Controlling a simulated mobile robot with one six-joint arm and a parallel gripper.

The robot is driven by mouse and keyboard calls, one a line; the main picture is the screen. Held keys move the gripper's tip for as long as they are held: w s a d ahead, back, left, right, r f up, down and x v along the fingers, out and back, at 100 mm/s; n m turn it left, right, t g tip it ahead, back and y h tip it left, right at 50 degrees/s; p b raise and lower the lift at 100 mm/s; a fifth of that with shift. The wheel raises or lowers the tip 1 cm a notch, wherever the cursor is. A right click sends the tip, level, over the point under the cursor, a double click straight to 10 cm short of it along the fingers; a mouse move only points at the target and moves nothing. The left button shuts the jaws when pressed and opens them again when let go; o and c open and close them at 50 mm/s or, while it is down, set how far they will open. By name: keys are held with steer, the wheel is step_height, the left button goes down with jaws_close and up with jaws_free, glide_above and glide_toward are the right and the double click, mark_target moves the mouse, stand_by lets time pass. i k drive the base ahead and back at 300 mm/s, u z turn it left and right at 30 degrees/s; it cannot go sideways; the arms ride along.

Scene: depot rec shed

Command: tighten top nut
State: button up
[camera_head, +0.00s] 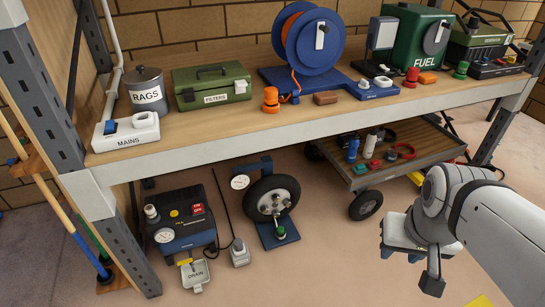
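A small black-tyred wheel (291,187) stands upright on a blue stand (277,235) on the floor under the bench. Its pale hub (270,203) faces me, but the nuts on it are too small to tell apart, so I cannot pick out the top nut. A round white gauge (240,182) sits at the wheel's upper left. My gripper (431,284) hangs at the lower right, well to the right of the wheel and apart from it. It points down, and its jaws are seen too edge-on to tell whether they are open or shut.
The bench (300,125) overhangs the wheel. A compressor-like unit (182,222) with a drain tray (196,274) and a small grey box (239,254) stand left of it. A low wheeled cart (385,180) holds bottles behind my gripper. The floor between wheel and gripper is clear.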

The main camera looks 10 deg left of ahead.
mark_target(276, 198)
steer(key=i, duration=1)
steer(key=u, duration=0.05)
